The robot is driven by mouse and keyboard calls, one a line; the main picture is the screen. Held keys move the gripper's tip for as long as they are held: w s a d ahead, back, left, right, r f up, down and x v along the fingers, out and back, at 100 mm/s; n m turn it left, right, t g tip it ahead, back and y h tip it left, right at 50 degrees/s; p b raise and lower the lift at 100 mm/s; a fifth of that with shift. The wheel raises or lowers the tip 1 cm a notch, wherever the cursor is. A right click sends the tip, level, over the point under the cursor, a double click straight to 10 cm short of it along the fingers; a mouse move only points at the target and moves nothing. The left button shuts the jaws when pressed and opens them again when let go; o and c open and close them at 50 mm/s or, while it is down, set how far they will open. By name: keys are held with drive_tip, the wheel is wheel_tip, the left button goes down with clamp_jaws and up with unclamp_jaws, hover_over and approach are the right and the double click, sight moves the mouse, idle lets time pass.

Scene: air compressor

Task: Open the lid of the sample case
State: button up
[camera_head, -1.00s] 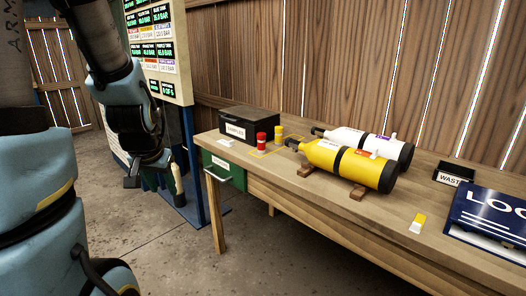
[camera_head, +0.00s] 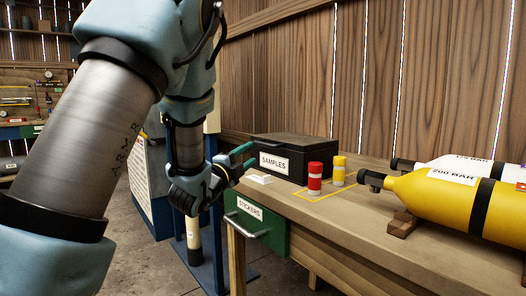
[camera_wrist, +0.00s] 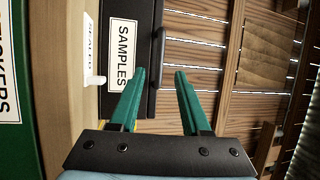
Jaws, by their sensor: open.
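The sample case (camera_head: 291,148) is a black box with a white SAMPLES label, on the left end of the wooden bench; its lid looks closed. It also shows in the wrist view (camera_wrist: 115,85), turned on its side. My gripper (camera_head: 245,154) is at the left end of the case, near its top edge. In the wrist view its green fingers (camera_wrist: 160,72) are apart with nothing between them. One finger overlaps the case's edge in that view and the other lies beyond the lid; I cannot tell whether either touches.
A red-and-white container (camera_head: 315,178) and a yellow one (camera_head: 338,171) stand just right of the case. A small white block (camera_head: 260,179) lies in front. A green STICKERS drawer (camera_head: 256,222) is below. Yellow (camera_head: 455,199) and white cylinders (camera_head: 450,166) lie at the right; the plank wall (camera_head: 300,75) is behind.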

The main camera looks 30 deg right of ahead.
sight(263, 145)
drive_tip(key=x, duration=0.9)
drive_tip(key=shift+d+p, duration=0.15)
drive_tip(key=shift+p, duration=0.15)
clamp_jaws()
idle(1.0)
